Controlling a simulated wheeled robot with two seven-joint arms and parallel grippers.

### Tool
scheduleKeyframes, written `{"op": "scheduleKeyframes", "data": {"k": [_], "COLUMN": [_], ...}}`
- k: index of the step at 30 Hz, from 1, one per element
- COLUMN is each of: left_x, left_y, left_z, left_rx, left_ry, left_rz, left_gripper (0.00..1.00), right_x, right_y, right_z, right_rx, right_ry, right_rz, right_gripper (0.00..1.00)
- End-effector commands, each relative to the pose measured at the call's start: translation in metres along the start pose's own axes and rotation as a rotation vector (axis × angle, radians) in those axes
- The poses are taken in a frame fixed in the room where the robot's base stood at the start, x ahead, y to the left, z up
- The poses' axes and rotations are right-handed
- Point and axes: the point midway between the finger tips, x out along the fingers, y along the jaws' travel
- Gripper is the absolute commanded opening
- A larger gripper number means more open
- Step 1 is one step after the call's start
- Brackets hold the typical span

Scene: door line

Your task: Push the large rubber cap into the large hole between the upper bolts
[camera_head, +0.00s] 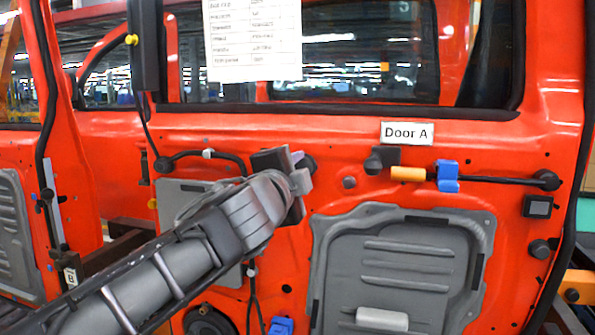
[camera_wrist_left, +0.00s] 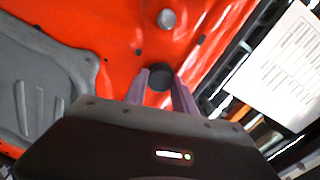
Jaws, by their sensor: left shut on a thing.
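My left gripper (camera_head: 303,172) is at the upper middle of the orange-red door, seen from behind its arm. In the left wrist view its two purple fingers (camera_wrist_left: 160,88) are shut on a dark round rubber cap (camera_wrist_left: 160,76). Part of the cap (camera_head: 309,163) shows dark beside the fingers in the head view. The cap is close to the door panel; I cannot tell whether it touches it. The large hole is not visible. A grey round bolt (camera_head: 349,182) sits just right of the gripper; it also shows in the left wrist view (camera_wrist_left: 166,19). My right gripper is not in view.
A "Door A" label (camera_head: 407,133) is above a dark knob (camera_head: 374,165) and a cable with orange and blue clips (camera_head: 448,176). A large grey ribbed panel (camera_head: 400,235) lies lower right. A paper sheet (camera_head: 252,40) hangs over the window.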

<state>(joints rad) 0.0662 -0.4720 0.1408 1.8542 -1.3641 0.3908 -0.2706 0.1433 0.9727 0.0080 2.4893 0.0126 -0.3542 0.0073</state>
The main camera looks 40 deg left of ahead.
Motion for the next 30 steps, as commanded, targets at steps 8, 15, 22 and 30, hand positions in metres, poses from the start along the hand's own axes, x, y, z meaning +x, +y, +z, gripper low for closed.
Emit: {"op": "scheduleKeyframes", "data": {"k": [8, 15, 22, 30], "left_x": [0.000, 0.000, -0.001, -0.038], "left_y": [-0.001, -0.001, -0.001, 0.000], "left_z": [0.000, 0.000, 0.000, -0.001], "left_rx": [0.000, 0.000, 0.000, -0.001], "left_ry": [0.001, 0.001, 0.001, 0.004], "left_rz": [-0.002, -0.001, -0.001, -0.006], "left_gripper": [0.47, 0.57, 0.57, 0.57], "right_x": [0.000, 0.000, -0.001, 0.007], "right_y": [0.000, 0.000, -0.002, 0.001], "right_z": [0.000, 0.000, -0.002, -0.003], "right_rx": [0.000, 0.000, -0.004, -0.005], "right_ry": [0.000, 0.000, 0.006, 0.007], "right_rz": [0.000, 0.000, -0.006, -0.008], "right_gripper": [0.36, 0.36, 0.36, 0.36]}}
